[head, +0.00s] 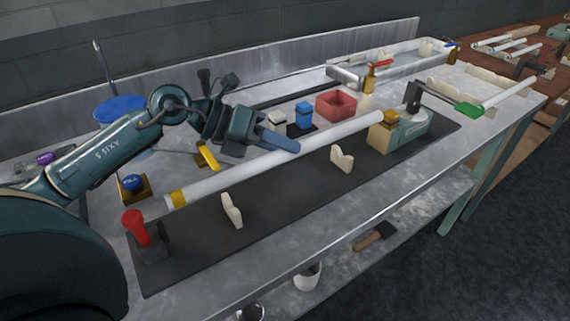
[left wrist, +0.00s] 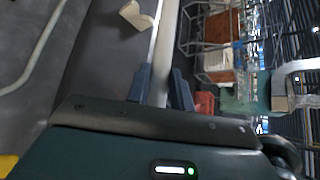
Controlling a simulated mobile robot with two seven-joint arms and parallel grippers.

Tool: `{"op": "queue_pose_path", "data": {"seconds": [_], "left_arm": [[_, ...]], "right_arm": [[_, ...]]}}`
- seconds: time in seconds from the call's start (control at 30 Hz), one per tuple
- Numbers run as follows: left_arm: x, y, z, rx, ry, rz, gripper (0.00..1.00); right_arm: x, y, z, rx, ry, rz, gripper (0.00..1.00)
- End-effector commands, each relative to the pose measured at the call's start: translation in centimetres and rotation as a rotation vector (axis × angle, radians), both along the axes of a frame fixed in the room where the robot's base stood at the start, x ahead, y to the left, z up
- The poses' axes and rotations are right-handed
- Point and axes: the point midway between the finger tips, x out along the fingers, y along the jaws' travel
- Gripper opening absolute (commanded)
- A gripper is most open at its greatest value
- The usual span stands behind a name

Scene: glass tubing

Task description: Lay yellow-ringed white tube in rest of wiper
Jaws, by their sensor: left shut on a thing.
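Two cream notched rests stand on the mat, one on the left (head: 232,210) and one on the right (head: 342,158); the tube appears behind and apart from both. In the left wrist view the tube (left wrist: 164,50) runs between my fingers (left wrist: 160,88). My right gripper is not in view.
A red-handled fixture (head: 138,230) stands at the mat's left end. A blue push button (head: 133,184), a yellow piece (head: 207,155), a blue block (head: 304,115) and a red bin (head: 336,105) stand behind the tube. A metal basin (head: 350,76) is farther back.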

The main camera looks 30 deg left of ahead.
Motion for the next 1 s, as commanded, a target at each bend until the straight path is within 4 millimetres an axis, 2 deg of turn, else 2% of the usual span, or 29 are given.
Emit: {"op": "queue_pose_path", "data": {"seconds": [0.23,0.4,0.97,1.0], "left_arm": [[0.0,0.0,-2.2,-0.002,0.0,0.001,0.0],[0.0,0.0,-4.6,-0.002,0.001,0.0,0.0],[0.0,0.0,-5.7,0.0,-0.003,0.0,0.0],[0.0,0.0,-5.6,0.0,-0.003,0.0,0.26]], "right_arm": [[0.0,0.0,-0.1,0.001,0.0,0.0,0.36],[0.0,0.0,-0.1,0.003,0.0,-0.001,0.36],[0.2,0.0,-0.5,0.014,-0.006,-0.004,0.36],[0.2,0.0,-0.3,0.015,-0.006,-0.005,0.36]]}}
